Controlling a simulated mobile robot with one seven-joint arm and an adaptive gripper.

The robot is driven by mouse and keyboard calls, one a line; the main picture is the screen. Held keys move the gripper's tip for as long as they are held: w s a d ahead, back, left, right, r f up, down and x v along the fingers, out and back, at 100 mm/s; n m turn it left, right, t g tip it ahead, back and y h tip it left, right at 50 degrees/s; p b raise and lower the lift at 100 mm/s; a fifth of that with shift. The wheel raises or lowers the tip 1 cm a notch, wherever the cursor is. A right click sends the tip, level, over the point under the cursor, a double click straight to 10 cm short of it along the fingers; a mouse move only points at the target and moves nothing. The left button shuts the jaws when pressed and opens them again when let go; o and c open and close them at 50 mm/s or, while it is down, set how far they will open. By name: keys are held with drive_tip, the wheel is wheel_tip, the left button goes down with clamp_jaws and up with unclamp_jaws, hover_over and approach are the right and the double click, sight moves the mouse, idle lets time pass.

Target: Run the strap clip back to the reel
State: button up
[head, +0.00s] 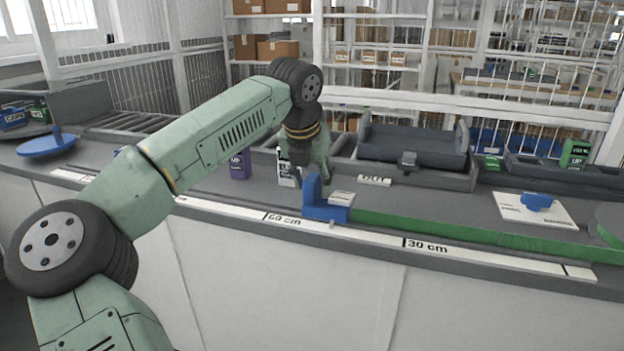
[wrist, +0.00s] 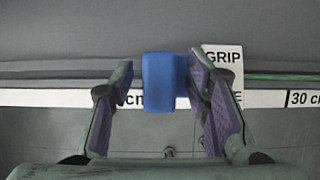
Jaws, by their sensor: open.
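The blue strap clip (head: 318,205), with an upright tab, stands at the counter's front, between the 60 cm and 30 cm marks of the white scale (head: 440,248). A green strap (head: 450,230) runs from it to the right edge. A grey-green round thing (head: 611,217) is cut off there; I cannot tell if it is the reel. My gripper (head: 316,174) is open at the clip.
Behind the clip is a grey tray (head: 410,150). A white plate with a blue knob (head: 537,208) lies right, behind the strap. A purple box (head: 240,165) and a white-and-dark box (head: 288,167) stand behind my arm. A blue disc (head: 46,145) is far left.

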clamp_jaws()
idle(0.5)
idle(0.3)
